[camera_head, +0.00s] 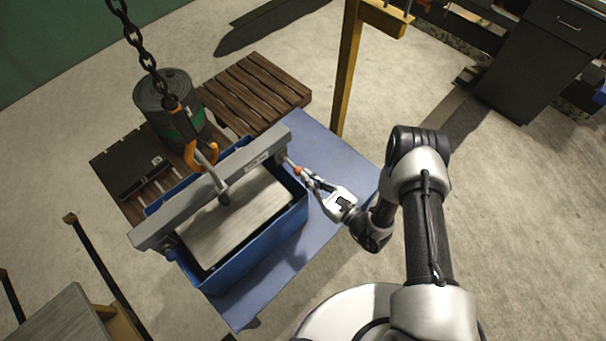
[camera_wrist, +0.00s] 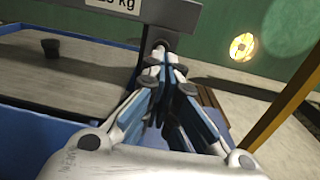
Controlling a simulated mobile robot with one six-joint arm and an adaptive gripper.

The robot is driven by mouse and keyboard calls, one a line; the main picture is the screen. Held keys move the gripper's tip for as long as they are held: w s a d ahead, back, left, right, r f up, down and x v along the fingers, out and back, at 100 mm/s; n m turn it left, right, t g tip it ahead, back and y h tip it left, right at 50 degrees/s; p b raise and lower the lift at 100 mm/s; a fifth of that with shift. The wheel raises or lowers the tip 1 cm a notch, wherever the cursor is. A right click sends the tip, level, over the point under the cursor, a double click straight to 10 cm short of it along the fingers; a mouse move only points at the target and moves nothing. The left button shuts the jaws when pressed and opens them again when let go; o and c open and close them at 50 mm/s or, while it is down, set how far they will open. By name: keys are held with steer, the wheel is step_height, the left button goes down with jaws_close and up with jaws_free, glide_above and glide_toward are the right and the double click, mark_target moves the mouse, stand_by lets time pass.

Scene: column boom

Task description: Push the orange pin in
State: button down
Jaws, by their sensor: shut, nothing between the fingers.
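The orange pin (camera_head: 298,170) shows as a small orange spot at the right end of the grey lifting beam (camera_head: 165,229). My gripper (camera_head: 305,175) is shut and empty, with its fingertips right at the pin; I cannot tell whether they touch it. In the wrist view my shut fingertips (camera_wrist: 165,66) point at the lug below the beam (camera_wrist: 168,10). A round grey end shows just beyond them. The orange of the pin is hidden there.
The beam lies across a blue bin (camera_head: 262,238) with a pale slab (camera_head: 240,222) inside, on a blue table (camera_head: 335,160). An orange hook (camera_head: 203,157) on a chain hangs over the beam. A yellow post (camera_head: 347,70) stands behind; a drum (camera_head: 168,100) stands on a pallet.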

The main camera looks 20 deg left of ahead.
steer(key=shift+b+x, duration=0.45)
steer(key=shift+x, duration=1.1)
steer(key=v, duration=0.7)
steer(key=shift+p, duration=0.4)
